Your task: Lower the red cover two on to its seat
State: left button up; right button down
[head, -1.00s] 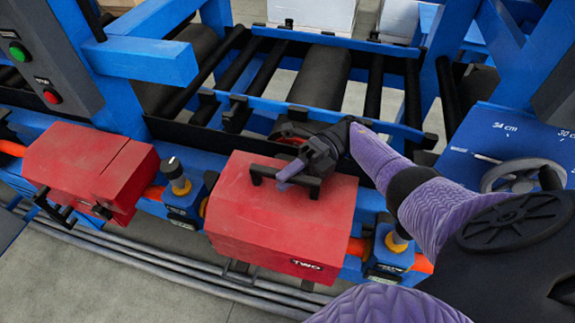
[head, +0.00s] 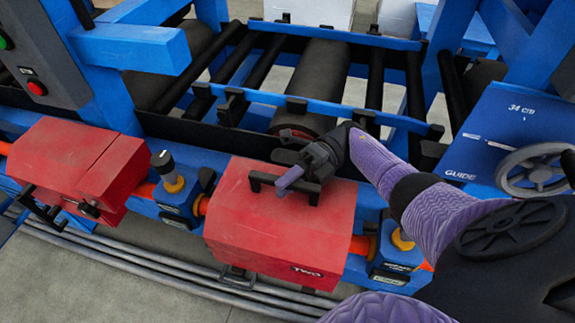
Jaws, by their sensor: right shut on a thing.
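The red cover two (head: 268,232), marked "TWO" on its front lower edge, sits over the orange pipe line in the middle of the head view. A black bar handle (head: 262,180) is on its top. My right gripper (head: 290,181) is shut on this handle, with its arm coming in from the right. The seat under the cover is hidden, so I cannot tell whether the cover rests fully on it. My left gripper is not in view.
Another red cover (head: 65,165) sits to the left. Blue valve units with a black-topped knob (head: 166,168) and a yellow knob (head: 402,240) flank cover two. A roller conveyor (head: 310,85) lies behind. A handwheel (head: 535,172) is at right. Grey pipes run along the floor in front.

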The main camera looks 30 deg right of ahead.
jog(key=shift+f+b, duration=0.35)
jog(key=shift+b, duration=0.05)
dwell(0.5)
jog(key=shift+c, duration=2.4)
grip_release()
